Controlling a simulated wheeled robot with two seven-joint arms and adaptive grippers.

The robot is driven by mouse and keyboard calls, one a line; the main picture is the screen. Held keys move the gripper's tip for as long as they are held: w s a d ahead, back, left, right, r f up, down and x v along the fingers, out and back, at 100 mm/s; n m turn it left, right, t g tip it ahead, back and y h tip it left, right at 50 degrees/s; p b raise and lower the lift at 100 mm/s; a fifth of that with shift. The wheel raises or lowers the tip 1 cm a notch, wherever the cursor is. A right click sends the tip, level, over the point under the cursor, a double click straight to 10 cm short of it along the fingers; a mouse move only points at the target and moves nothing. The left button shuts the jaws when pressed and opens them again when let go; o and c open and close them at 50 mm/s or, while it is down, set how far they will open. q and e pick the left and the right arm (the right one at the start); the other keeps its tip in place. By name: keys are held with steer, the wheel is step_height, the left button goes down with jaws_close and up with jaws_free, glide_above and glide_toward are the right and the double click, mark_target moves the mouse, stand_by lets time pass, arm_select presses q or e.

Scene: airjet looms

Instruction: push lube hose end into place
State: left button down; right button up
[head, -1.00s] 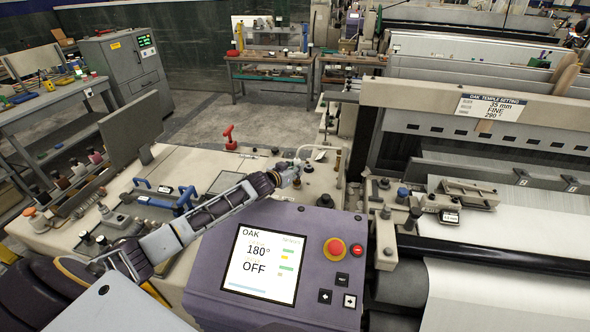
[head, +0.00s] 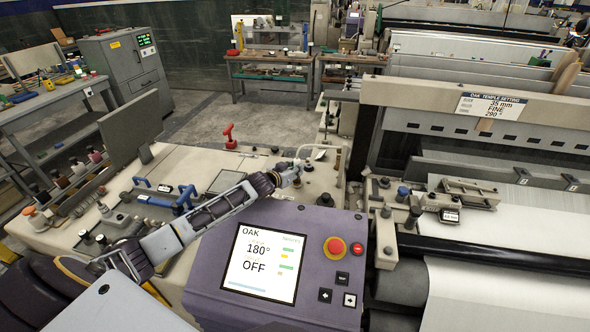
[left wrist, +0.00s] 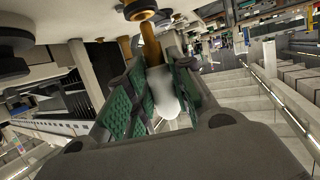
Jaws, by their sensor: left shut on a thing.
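The white lube hose (head: 318,147) arches over the beige machine top, just right of my left gripper (head: 291,172). In the left wrist view, the green-padded fingers of my left gripper (left wrist: 160,100) are shut on the pale hose end (left wrist: 163,88). A brass-coloured fitting (left wrist: 150,42) with a dark collar shows right by the hose end. I cannot tell whether the hose end is seated in it. My right gripper is not in view.
A purple control panel (head: 318,222) with a lit screen and a red button stands in front of the gripper. A red handle (head: 229,137) and blue-handled tools (head: 187,199) are on the machine top. The loom (head: 500,190) fills the right.

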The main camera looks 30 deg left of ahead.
arm_select(q)
steer(key=shift+f+b, duration=0.3)
steer(key=shift+f, duration=0.35)
stand_by(0.4)
